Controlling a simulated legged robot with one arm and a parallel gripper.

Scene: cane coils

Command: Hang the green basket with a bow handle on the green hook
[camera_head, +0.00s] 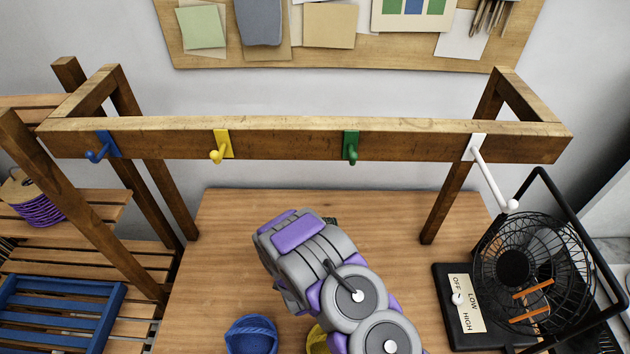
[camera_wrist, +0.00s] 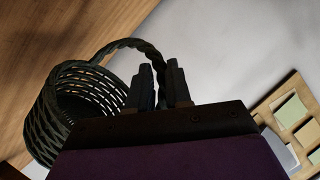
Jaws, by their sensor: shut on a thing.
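The green hook (camera_head: 351,147) is fixed to the front of the wooden rail, right of its middle. My gripper (camera_wrist: 159,75) is shut on the bow handle of a dark green woven basket (camera_wrist: 75,105) in the wrist view. The basket hangs to the left of the fingers, and its open mouth shows. In the head view my arm hides nearly all of the basket and the fingers; only a small dark green bit (camera_head: 331,220) shows past the arm's end. The arm's end is below the rail, and the basket is apart from the hook.
The wooden rail (camera_head: 290,140) also carries a blue hook (camera_head: 100,148), a yellow hook (camera_head: 220,147) and a long white hook (camera_head: 490,175). A blue basket (camera_head: 250,336) and a partly hidden yellow basket (camera_head: 317,341) are at the table's front. A caged fan (camera_head: 530,265) stands at right.

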